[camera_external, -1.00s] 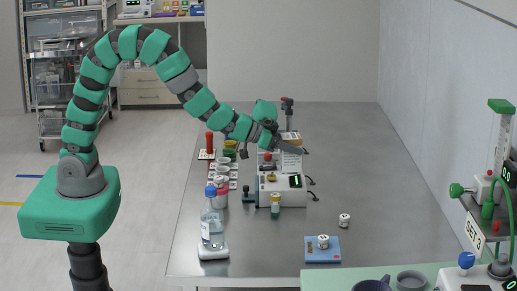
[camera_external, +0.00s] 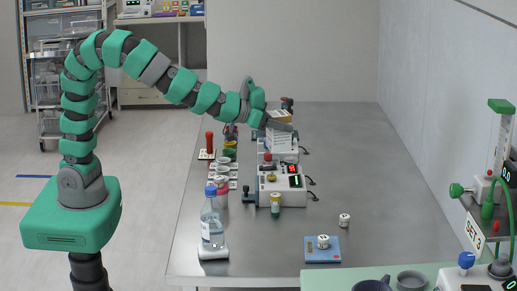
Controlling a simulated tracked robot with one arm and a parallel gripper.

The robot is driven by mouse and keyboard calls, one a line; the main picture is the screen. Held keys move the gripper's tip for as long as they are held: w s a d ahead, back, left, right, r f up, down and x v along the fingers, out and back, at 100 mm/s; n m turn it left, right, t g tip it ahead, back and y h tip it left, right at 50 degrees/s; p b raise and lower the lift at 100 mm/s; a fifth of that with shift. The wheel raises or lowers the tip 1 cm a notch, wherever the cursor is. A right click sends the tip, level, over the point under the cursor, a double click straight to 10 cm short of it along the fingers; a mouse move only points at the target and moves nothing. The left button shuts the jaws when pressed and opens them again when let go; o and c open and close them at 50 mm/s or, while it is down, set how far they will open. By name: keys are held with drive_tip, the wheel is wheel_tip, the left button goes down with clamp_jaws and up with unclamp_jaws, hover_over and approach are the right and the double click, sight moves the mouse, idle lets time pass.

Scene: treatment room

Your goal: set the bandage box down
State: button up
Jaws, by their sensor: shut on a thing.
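The box is slightly tilted. It shows just above and behind a device with a red display; I cannot tell how high its bottom is above the table. Part of the box is hidden by the gripper.
A white device (camera_external: 281,188) with a red display stands in front of the box. A bottle (camera_external: 212,222), a red-handled stamp (camera_external: 209,143) and several cups line the left edge. A small jar (camera_external: 344,220) and a blue scale (camera_external: 322,250) are nearer. The table's right side (camera_external: 365,160) is clear.

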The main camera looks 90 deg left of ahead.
drive_tip(key=shift+s+d+r+n+y+b, duration=0.15)
drive_tip(key=shift+s+d+r+b, duration=0.05)
drive_tip(key=shift+s+d+b, duration=0.2)
drive_tip(key=shift+s+d+r+n+y+b, duration=0.15)
drive_tip(key=shift+s+d+b, duration=0.1)
drive_tip(key=shift+s+b, duration=0.2)
drive_tip(key=s+f+n+g+y+b, duration=0.25)
drive_tip(key=s+f+b, duration=0.6)
drive_tip(key=s, duration=0.65)
drive_tip(key=s+f+n+g+y+b, duration=0.1)
drive_tip(key=s+f+n+y+b, duration=0.35)
drive_tip(key=s+f, duration=0.85)
drive_tip(key=shift+w+d+f+m+h+p, duration=0.45)
drive_tip(key=shift+w+p, duration=0.6)
drive_tip(key=shift+w, duration=1.25)
drive_tip(key=shift+w+d+f+m+h+p, duration=0.2)
drive_tip(key=shift+w+f+p, duration=0.6)
drive_tip(key=shift+w, duration=1.5)
drive_tip(key=shift+w+d+f+m+h+p, duration=0.3)
drive_tip(key=shift+w+p, duration=1)
drive_tip(key=shift+w, duration=1)
drive_tip(key=shift+r, duration=0.2)
